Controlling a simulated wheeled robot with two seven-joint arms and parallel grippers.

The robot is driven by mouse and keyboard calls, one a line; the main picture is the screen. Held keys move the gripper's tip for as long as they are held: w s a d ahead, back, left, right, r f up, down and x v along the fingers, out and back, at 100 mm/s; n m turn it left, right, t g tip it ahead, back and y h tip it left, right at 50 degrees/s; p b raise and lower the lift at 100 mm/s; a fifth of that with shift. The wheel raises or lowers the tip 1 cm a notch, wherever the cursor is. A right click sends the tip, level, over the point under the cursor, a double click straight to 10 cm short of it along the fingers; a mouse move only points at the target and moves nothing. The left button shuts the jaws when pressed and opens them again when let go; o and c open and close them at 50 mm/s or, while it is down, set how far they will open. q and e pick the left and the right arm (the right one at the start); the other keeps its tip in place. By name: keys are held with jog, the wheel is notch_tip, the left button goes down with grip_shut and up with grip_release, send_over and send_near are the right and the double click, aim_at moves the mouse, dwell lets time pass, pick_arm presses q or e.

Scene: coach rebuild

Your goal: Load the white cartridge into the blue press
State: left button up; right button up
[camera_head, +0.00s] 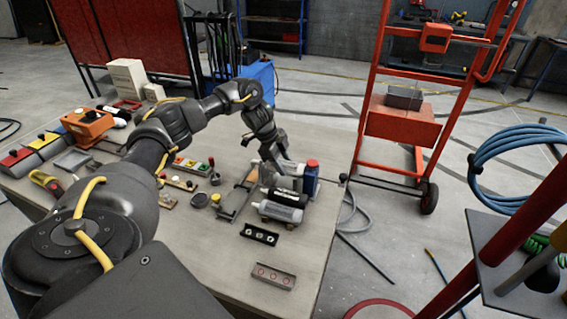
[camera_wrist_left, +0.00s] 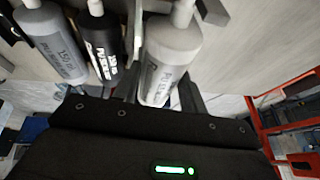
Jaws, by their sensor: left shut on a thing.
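The white cartridge (camera_head: 290,168) lies at the far end of a row of cartridges on the table. My left gripper (camera_head: 274,158) reaches it from the far left and is shut on it. In the left wrist view the white cartridge (camera_wrist_left: 170,55) sits between the two fingers (camera_wrist_left: 162,75); its lower end is hidden by the gripper body. A blue upright body with a red top (camera_head: 309,178), which looks like the blue press, stands just right of the cartridges, partly hidden by them. My right gripper is not in view.
A black cartridge (camera_head: 288,196) and a grey cartridge (camera_head: 281,207) lie close beside the white one. A metal frame (camera_head: 238,197) is at their left. Two small brackets (camera_head: 273,275) lie nearer. The table's right edge is close; a red hand truck (camera_head: 400,120) stands beyond.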

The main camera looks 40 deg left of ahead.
pick_arm(q)
jog(key=shift+f, duration=0.35)
jog(key=shift+f+p, duration=0.2)
jog(key=shift+p, duration=0.3)
dwell(1.1)
jog(key=o, duration=1.6)
notch_tip(320, 180, up, 6)
jog(key=p, duration=0.6)
